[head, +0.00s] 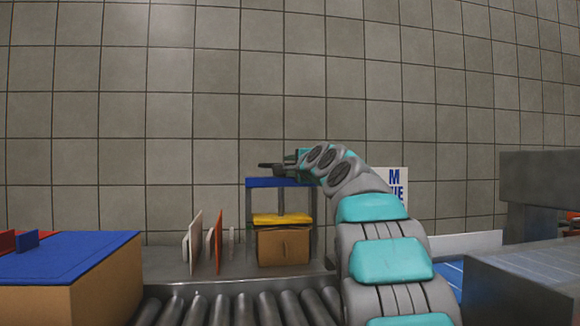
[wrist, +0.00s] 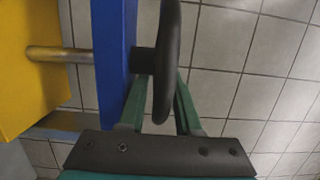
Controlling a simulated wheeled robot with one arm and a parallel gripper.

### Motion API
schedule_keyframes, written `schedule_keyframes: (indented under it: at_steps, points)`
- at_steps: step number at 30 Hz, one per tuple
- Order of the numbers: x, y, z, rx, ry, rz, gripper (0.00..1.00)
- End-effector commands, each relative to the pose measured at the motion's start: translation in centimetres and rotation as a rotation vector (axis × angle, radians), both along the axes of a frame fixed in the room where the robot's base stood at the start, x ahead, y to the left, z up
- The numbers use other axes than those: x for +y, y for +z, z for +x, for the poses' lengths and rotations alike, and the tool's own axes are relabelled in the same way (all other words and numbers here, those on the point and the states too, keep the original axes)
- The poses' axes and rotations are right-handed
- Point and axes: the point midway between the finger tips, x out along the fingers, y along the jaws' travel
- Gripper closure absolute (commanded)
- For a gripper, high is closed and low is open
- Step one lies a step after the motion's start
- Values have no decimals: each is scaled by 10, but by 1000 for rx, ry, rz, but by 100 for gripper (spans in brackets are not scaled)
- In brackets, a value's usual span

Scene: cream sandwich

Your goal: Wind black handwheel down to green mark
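The black handwheel (wrist: 168,60) shows nearly edge-on in the wrist view, beside the blue crossbeam (wrist: 115,50). In the head view the handwheel (head: 268,166) sits just above the blue crossbeam (head: 265,183). A screw (wrist: 55,54) runs from the beam to the yellow plate (wrist: 22,90). My gripper (wrist: 160,90) has its green fingers spread on both sides of the wheel, with gaps beside the rim. The fingertips are partly hidden by the wheel and hub. In the head view the yellow plate (head: 282,219) lies at the top of a cardboard box (head: 283,246). I see no green mark.
A roller conveyor (head: 235,308) runs in front of the press. Upright white and orange panels (head: 218,243) stand left of it. A large box with a blue top (head: 70,258) is at the left. Grey machinery (head: 540,190) stands at the right, and a tiled wall is behind.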

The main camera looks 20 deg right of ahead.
Motion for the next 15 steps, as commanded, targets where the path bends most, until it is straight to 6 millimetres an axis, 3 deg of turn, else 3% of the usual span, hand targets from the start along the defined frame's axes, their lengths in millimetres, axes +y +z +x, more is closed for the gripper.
schedule_keyframes:
  at_steps: [1, 9, 15]
  points:
    - [0, 0, 0, 0, 0, 0, 68]
    - [0, 0, 0, 1, 0, 0, 98]
    - [0, 0, 0, 1, 0, 0, 100]
